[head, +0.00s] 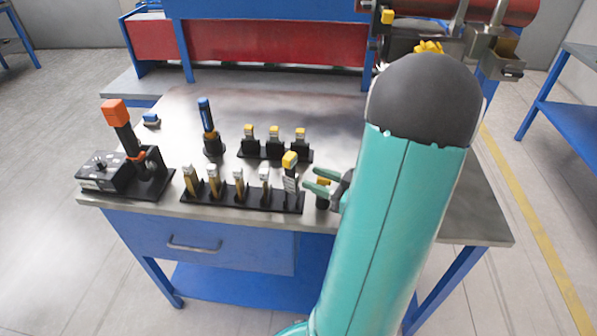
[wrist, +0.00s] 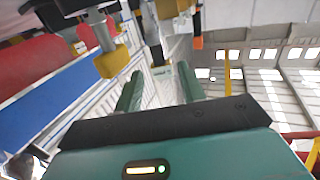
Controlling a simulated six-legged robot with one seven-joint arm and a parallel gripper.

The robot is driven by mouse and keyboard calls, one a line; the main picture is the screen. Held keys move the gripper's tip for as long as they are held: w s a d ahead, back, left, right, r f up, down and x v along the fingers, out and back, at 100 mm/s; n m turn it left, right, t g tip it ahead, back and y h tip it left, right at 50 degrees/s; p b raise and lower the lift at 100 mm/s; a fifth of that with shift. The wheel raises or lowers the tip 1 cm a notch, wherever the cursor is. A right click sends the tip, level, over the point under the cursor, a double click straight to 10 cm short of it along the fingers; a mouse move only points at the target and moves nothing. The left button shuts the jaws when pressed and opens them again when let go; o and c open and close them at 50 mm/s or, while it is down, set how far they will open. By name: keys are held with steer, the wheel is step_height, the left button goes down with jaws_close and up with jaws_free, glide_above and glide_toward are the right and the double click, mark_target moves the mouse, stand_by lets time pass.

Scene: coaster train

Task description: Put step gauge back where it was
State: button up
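A gauge with a yellow top and a pale, marked face (head: 290,172), which looks like the step gauge, stands upright at the right end of the front black rack (head: 238,200). My gripper (head: 312,181) is just right of it, with its green fingers pointing left towards it. The fingers are apart, with no object visibly clamped between them. In the wrist view my gripper (wrist: 158,88) is open too. Yellow-tipped pieces show beyond the fingers there, and I cannot tell which one is the gauge. Contact with the gauge cannot be told.
Several pale-topped tools stand in the front rack. A rear rack (head: 275,153) holds yellow-topped pieces.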

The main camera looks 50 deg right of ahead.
steer(key=v, duration=0.2)
steer(key=shift+s+d+r, duration=0.1)
steer(key=shift+s+d, duration=0.05)
steer(key=shift+s, duration=0.25)
stand_by(0.4)
